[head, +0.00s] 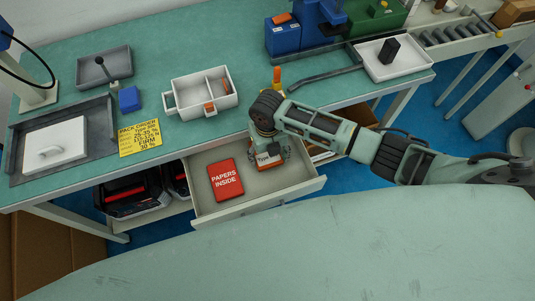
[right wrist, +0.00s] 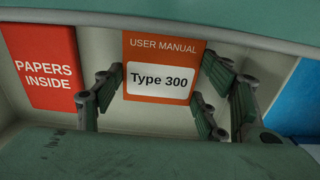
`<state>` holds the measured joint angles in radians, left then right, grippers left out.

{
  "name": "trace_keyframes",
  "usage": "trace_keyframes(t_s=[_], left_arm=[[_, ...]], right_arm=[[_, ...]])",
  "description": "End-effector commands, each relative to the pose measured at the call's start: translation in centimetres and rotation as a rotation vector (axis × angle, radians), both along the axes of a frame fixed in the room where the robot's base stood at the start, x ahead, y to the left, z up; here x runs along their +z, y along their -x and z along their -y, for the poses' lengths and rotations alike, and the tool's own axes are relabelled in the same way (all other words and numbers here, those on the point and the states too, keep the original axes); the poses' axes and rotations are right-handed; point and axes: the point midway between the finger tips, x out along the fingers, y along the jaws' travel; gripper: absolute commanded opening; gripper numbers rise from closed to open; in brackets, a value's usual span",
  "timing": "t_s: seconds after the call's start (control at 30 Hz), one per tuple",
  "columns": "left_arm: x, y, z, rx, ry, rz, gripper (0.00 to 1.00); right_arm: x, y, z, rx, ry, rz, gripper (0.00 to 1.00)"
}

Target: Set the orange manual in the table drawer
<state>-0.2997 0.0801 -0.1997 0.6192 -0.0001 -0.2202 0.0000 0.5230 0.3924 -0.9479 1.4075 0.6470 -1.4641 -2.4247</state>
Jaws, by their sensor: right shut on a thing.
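My left gripper is not in view.
A red "PAPERS INSIDE" booklet (head: 225,179) lies in the drawer, left of the manual. The green tabletop (head: 155,70) overhangs behind; a white divided box (head: 188,103) and a yellow note (head: 140,137) lie on it. The drawer floor between booklet and manual is bare.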

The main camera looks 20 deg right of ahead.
Motion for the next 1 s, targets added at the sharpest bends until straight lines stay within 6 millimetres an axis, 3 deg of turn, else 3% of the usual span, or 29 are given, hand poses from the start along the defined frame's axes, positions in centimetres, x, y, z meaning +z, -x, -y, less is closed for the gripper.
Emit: trace_keyframes(t_s=[0.1,0.5,0.53,0.73,1.0], left_arm=[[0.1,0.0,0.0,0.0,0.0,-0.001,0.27],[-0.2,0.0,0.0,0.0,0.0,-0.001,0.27],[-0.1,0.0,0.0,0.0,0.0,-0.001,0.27],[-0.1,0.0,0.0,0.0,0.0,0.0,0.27],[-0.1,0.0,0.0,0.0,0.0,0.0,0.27]], right_arm=[[-1.0,-0.1,0.0,0.0,-0.001,0.002,0.37],[-1.7,-0.1,0.0,0.0,0.0,0.002,0.37],[-1.6,0.0,0.0,0.0,0.0,0.002,0.69],[-1.5,0.0,0.0,0.0,0.0,0.002,0.85],[-1.5,0.0,0.0,0.0,0.0,0.002,0.85]])
